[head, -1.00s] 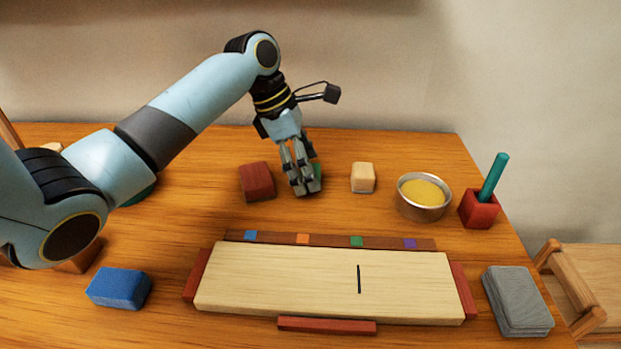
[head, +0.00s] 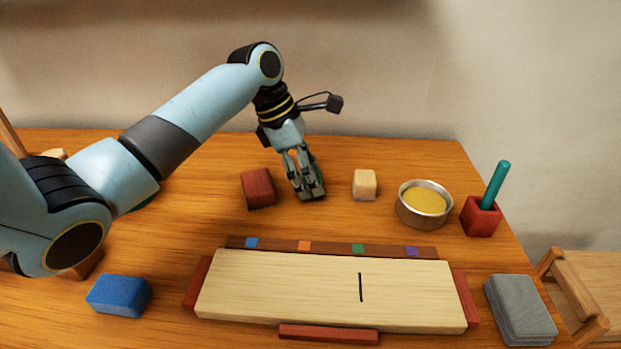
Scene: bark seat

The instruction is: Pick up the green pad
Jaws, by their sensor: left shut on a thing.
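The green pad (head: 319,172) stands on the far part of the table, between a dark red block and a cream block. It is mostly hidden behind my left gripper, and only a dark green edge shows at the right of the fingers. My left gripper (head: 309,192) points down with its fingertips low, close to the tabletop, and is shut on the green pad. I cannot tell whether the pad is clear of the table. My right gripper is not in view.
The dark red block (head: 258,188) is close at the left and the cream block (head: 364,184) at the right. A bowl of yellow stuff (head: 424,214) and a red holder (head: 481,217) stand further right. A pale board (head: 290,288), blue block (head: 119,295) and grey stack (head: 520,309) lie nearer.

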